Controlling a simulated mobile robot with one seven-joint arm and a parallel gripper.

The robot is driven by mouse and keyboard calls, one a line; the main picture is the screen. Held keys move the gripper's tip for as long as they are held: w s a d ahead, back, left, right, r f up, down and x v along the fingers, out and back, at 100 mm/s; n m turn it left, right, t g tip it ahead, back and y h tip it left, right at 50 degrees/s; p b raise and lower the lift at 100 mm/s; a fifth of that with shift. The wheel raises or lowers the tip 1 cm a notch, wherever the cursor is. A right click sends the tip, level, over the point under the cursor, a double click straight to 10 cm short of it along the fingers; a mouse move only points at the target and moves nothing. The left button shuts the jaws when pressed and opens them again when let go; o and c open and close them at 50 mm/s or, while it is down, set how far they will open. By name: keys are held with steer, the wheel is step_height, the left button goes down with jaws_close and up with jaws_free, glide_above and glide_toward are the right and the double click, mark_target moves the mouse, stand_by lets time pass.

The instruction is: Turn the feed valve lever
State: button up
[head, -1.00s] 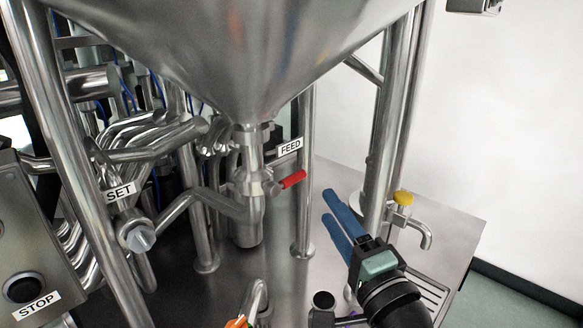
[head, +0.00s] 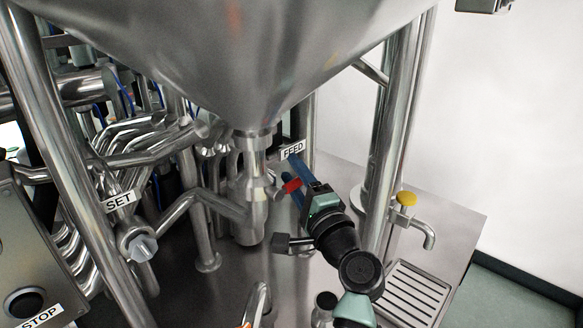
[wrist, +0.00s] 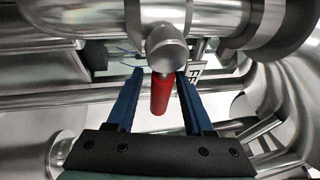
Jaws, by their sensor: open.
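The feed valve lever (head: 291,186) has a red handle and sits on the steel valve below the hopper cone. The FEED label (head: 293,150) is just above it. My gripper (head: 290,168) is at the lever, with its blue fingers apart. In the wrist view the red lever (wrist: 161,95) lies between the two open fingers of my gripper (wrist: 156,82), pointing toward the palm from a round steel knob. A gap shows on the left of the lever; the right finger is closer to it, and contact there is hard to tell.
The steel hopper (head: 240,60) hangs above. A steel post (head: 395,130) and a yellow-topped tap (head: 407,199) stand to the right. The SET knob (head: 142,247) and the STOP panel (head: 25,270) are at the left. Pipes crowd the area behind the valve.

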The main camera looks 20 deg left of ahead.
steer(key=shift+w+a, duration=0.2)
jaws_close()
stand_by(1.4)
